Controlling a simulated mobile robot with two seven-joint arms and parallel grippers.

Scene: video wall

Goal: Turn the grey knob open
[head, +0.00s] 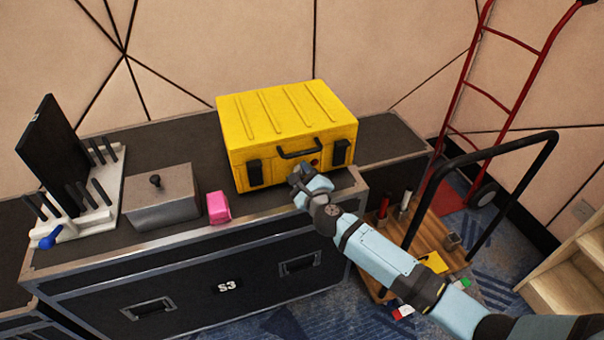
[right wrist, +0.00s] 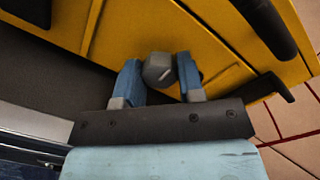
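The grey knob (right wrist: 158,70) is on the front of the yellow case (head: 285,125). It shows in the right wrist view as a short rounded piece between my two blue fingers. My right gripper (head: 300,178) is at the front of the case, below its handle, and hides the knob in the head view. In the right wrist view my right gripper (right wrist: 160,75) is partly closed, with one finger on each side of the knob and hardly any gap. The case's lid is down. My left gripper is not in view.
The case stands on a black flight case (head: 230,285). A pink block (head: 218,207), a grey metal box (head: 162,197) and a white rack (head: 100,195) stand to its left. A red hand truck (head: 513,40) and a wooden cart (head: 455,225) are at the right.

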